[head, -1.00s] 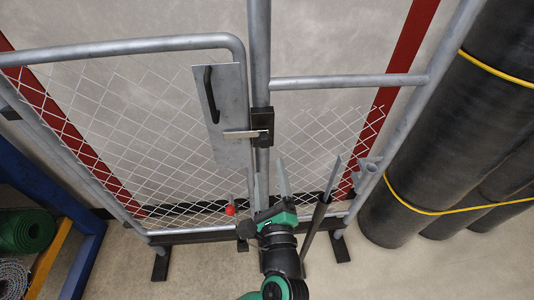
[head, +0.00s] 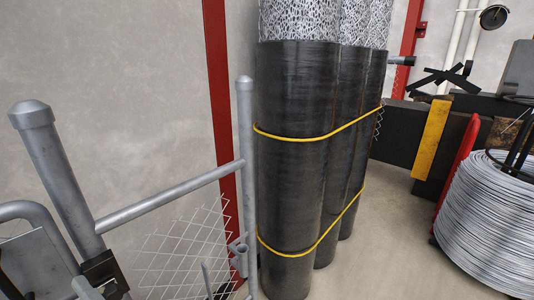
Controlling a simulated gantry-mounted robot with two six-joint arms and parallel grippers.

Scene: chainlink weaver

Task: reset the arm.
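Neither of my grippers shows in the head view now, so I cannot see their state or position. A grey metal fence frame (head: 172,192) with chain-link mesh (head: 185,250) stands at the lower left. A thick capped post (head: 58,165) rises at its left side, with a dark latch block (head: 104,272) low on it. Part of a grey plate (head: 35,268) shows at the lower left edge.
Tall black-wrapped mesh rolls (head: 295,150) bound with yellow straps stand in the middle. A large coil of silvery wire (head: 488,225) is at the right, beside a red part (head: 457,165). Bare floor (head: 390,245) lies between rolls and coil.

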